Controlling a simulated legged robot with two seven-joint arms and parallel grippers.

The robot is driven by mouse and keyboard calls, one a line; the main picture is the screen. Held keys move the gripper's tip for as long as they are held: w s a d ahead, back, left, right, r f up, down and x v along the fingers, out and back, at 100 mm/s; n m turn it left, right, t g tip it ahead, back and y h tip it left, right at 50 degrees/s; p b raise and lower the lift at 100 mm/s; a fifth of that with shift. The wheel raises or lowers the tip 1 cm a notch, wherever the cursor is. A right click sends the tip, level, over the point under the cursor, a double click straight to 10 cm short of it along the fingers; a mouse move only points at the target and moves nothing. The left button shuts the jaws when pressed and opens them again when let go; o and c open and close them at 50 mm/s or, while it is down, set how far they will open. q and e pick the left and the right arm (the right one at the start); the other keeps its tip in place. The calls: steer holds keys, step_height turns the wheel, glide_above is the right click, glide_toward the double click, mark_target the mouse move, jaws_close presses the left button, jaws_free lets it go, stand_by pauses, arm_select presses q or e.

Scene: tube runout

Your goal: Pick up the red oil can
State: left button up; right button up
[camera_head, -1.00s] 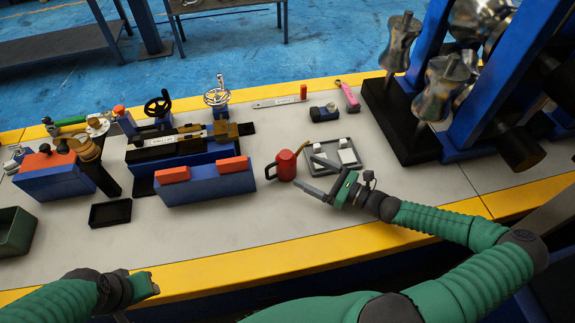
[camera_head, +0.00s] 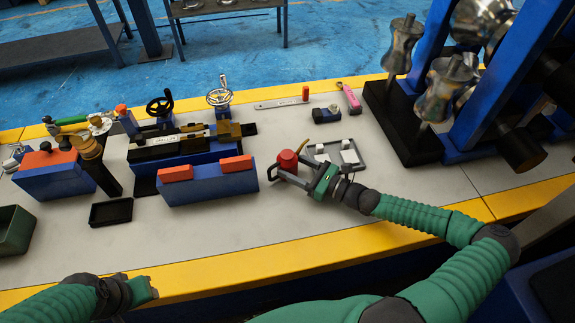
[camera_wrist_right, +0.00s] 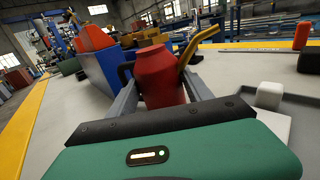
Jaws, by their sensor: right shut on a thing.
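The red oil can (camera_head: 288,160) stands upright on the grey bench top, right of the blue block with orange pads. In the right wrist view the can (camera_wrist_right: 157,75) shows its red body, a dark handle on the left and a yellow spout (camera_wrist_right: 197,42) to the right. My right gripper (camera_head: 290,172) is shut on the can's body, with one finger on each side; its fingers also show in the right wrist view (camera_wrist_right: 160,98). The can's lower part is hidden by the gripper. My left gripper (camera_head: 150,289) is at the bench's front left edge, away from the can; its jaws are unclear.
A grey tray (camera_head: 362,162) with white blocks lies just right of the can. The blue block (camera_head: 208,187) stands left of it. A black tray (camera_head: 110,212) is farther left. Large rollers on a blue frame (camera_head: 432,88) stand at the right. The bench front is clear.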

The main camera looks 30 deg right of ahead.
mark_target(294, 160)
steer(key=shift+d+f, duration=0.1)
steer(key=shift+d, duration=0.2)
steer(key=c, duration=0.7)
steer(key=shift+c, duration=0.2)
steer(key=shift+a, duration=0.1)
steer(key=shift+r, duration=0.6)
steer(key=r+p, duration=0.1)
steer(key=r, duration=0.1)
steer(key=shift+s+a+r+p, duration=0.15)
steer(key=shift+s+r+p, duration=0.2)
steer(key=shift+s, duration=0.05)
steer(key=s+a+p, duration=0.1)
steer(key=s+a, duration=0.2)
steer(key=s, duration=0.3)
steer(key=s+a+r+p, duration=0.1)
steer(key=s+a, duration=0.3)
steer(key=s, duration=0.3)
steer(key=shift+s+r+p, duration=0.15)
steer(key=shift+s+p, duration=0.15)
steer(key=shift+p, duration=0.05)
steer(key=shift+d, duration=0.1)
